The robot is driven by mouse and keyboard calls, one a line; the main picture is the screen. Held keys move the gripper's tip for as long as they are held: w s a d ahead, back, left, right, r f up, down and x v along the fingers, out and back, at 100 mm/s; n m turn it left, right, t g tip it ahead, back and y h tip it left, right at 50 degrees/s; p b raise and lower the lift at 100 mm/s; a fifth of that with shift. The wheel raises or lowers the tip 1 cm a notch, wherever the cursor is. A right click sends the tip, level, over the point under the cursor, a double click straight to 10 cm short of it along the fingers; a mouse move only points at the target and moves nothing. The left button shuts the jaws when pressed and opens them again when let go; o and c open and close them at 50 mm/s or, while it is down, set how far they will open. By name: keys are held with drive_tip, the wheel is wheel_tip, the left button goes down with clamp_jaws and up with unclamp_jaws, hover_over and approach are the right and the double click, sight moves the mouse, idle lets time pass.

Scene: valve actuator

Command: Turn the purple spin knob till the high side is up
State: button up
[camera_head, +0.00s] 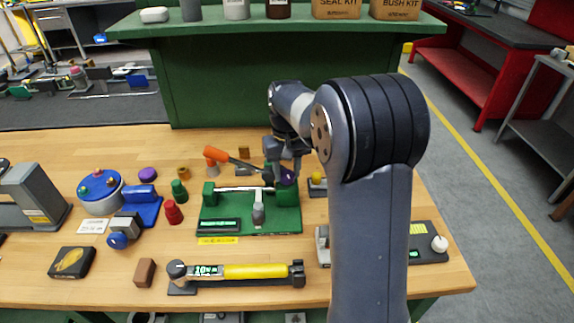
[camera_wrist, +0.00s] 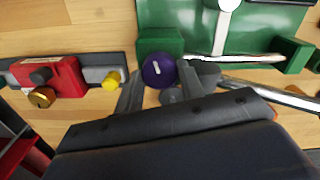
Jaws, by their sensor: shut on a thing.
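The purple spin knob (camera_wrist: 158,70) shows in the wrist view with its round face towards the camera and a short white mark on it, nearly upright in the picture. My gripper (camera_wrist: 160,82) is shut on the knob, one finger on each side. In the head view, the knob (camera_head: 288,176) is mostly covered by my gripper (camera_head: 284,168), at the right end of the green fixture (camera_head: 230,227). A green block (camera_wrist: 160,41) stands behind the knob in the wrist view. I cannot tell which side of the knob is high.
A red valve part (camera_wrist: 62,78) with a yellow knob (camera_wrist: 111,81) lies close by in the wrist view. A yellow-handled tool (camera_head: 255,271) lies at the front. Bare wood shows around the fixture.

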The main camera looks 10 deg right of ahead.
sight(287, 174)
drive_tip(key=shift+m+p, duration=0.4)
drive_tip(key=shift+m, duration=0.9)
drive_tip(key=o, duration=1)
drive_tip(key=shift+r, duration=0.1)
wheel_tip(287, 174, up, 11)
drive_tip(key=shift+f, duration=0.2)
wheel_tip(287, 174, down, 11)
drive_tip(key=shift+r, duration=0.1)
